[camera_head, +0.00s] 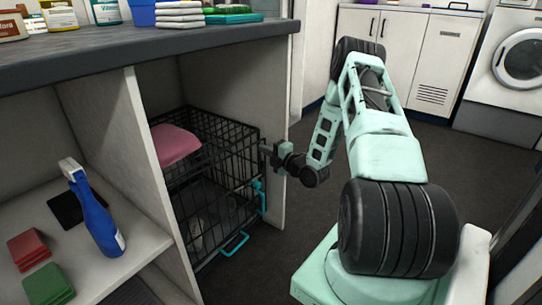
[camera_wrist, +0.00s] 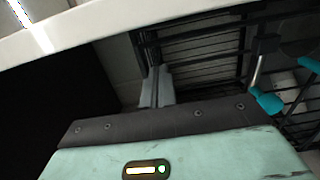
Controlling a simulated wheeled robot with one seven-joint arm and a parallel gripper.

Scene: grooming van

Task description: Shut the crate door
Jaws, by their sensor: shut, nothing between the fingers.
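The black wire crate (camera_head: 217,150) stands in the lower shelf bay under the dark counter, its wire front facing out. A teal latch (camera_head: 260,197) shows at the front's right side and a teal handle (camera_head: 235,243) low at the front. Bars overlap, so I cannot tell how far the door stands open. My gripper (camera_head: 266,150) is shut and empty at the crate's upper front right corner; I cannot tell whether it touches the wires. In the wrist view, black bars and a teal-tipped latch (camera_wrist: 266,101) show to the right.
A pink cloth (camera_head: 174,144) lies at the crate's upper left. White panels (camera_head: 150,170) bound the bay. A blue spray bottle (camera_head: 95,212) and folded cloths (camera_head: 46,284) sit on the left shelf. Dark floor before the crate is open, apart from my base and arm.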

